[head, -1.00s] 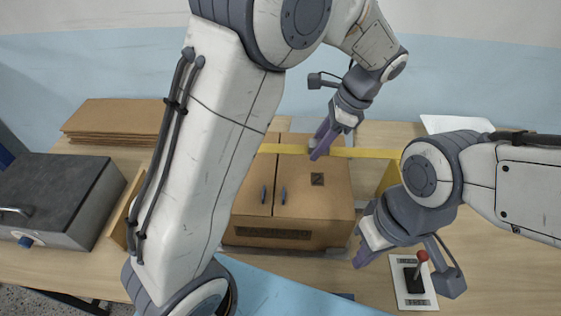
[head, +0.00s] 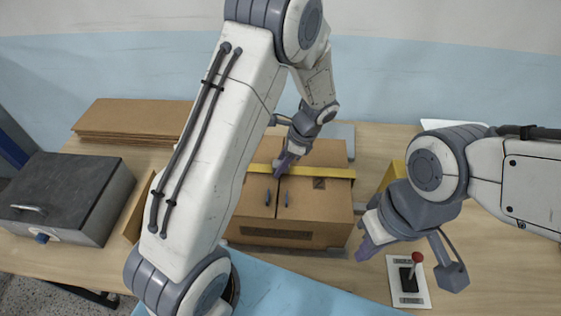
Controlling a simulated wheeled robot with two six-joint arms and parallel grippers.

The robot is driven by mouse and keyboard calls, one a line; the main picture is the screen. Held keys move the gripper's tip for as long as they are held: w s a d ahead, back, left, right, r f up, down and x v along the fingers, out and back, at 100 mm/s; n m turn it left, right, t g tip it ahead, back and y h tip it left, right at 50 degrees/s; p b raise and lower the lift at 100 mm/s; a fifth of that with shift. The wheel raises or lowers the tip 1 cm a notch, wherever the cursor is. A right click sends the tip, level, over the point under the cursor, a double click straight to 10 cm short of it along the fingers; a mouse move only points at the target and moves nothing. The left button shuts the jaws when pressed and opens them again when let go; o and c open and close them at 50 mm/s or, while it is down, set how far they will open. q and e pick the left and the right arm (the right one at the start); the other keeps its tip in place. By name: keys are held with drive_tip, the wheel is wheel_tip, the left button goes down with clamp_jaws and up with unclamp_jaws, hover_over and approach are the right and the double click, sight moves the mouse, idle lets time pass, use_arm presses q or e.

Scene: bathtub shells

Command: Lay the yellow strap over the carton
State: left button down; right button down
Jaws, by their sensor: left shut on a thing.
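The brown carton (head: 315,222) stands on the table in the middle of the head view. My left gripper (head: 281,172) is shut on the strap at the carton's top. Whether the strap touches the carton along its whole length is hard to tell. My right gripper (head: 362,247) is empty to the right of the carton's front corner; its jaw opening cannot be made out.
A grey case (head: 60,195) stands at the left, with flat brown cardboard (head: 130,118) stacked behind it. A yellow upright piece (head: 392,176) stands right of the carton. A red-knobbed lever on a white plate (head: 408,280) lies at the front right.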

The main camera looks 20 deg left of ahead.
use_arm(q)
drive_tip(key=shift+f+b, duration=0.4)
drive_tip(key=shift+f, duration=0.3)
drive_tip(key=c, duration=0.5)
unclamp_jaws()
drive_tip(key=shift+s, duration=0.15)
drive_tip(key=shift+r+p, duration=0.35)
drive_tip(key=shift+r, duration=0.05)
drive_tip(key=shift+w+d+r, duration=0.15)
drive_tip(key=shift+w+r, duration=0.05)
drive_tip(key=shift+r, duration=0.15)
drive_tip(key=b+v, duration=0.3)
drive_tip(key=v, duration=0.8)
drive_tip(key=s+d+r+n+h, duration=0.1)
drive_tip(key=s+d, duration=0.4)
drive_tip(key=s, duration=0.7)
drive_tip(key=s+d+r+n+t+h, duration=0.1)
drive_tip(key=s+d+n+h, duration=0.3)
drive_tip(key=s, duration=0.9)
drive_tip(key=d+n, duration=0.1)
drive_tip(key=n, duration=0.1)
drive_tip(key=shift+n, duration=0.3)
